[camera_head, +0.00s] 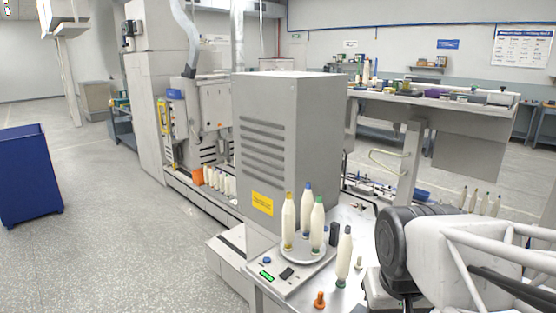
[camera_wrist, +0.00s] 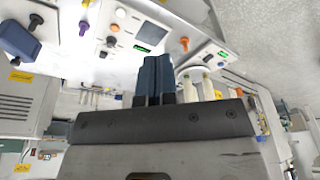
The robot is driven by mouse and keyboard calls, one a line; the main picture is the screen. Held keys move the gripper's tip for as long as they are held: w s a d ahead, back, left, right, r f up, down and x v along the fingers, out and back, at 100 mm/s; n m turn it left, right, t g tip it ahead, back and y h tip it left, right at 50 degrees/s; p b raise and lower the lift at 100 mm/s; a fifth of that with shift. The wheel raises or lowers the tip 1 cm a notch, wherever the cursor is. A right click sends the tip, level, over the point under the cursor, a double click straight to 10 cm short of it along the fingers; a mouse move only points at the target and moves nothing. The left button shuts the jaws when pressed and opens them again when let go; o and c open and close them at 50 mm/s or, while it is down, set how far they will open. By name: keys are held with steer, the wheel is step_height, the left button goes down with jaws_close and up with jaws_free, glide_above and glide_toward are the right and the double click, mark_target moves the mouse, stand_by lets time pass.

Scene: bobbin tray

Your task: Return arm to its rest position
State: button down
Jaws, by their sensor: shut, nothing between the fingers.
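My gripper (camera_wrist: 153,62) shows in the wrist view with its two dark blue fingers close together, shut and empty. In the head view my arm is at the right edge, and its fingers cannot be made out. A round tray (camera_head: 301,259) holds three cream bobbins: one with a yellow top (camera_head: 289,222), one with a blue top (camera_head: 306,210) and one with a green top (camera_head: 317,225). Another bobbin (camera_head: 344,257) stands upright on the table, right of the tray. In the wrist view, bobbins (camera_wrist: 208,87) show just beyond the gripper body, partly hidden by it.
A tall grey vented cabinet (camera_head: 285,150) stands behind the tray. An orange peg (camera_head: 319,300) and a dark cylinder (camera_head: 333,234) are on the table. Several more bobbins (camera_head: 480,200) stand behind my arm at right. A blue bin (camera_head: 30,178) is on the open floor at left.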

steer(key=shift+s+d+f, duration=0.1)
steer(key=shift+s+d, duration=0.05)
steer(key=shift+s, duration=0.6)
steer(key=shift+s+d+f, duration=0.1)
steer(key=shift+s, duration=0.65)
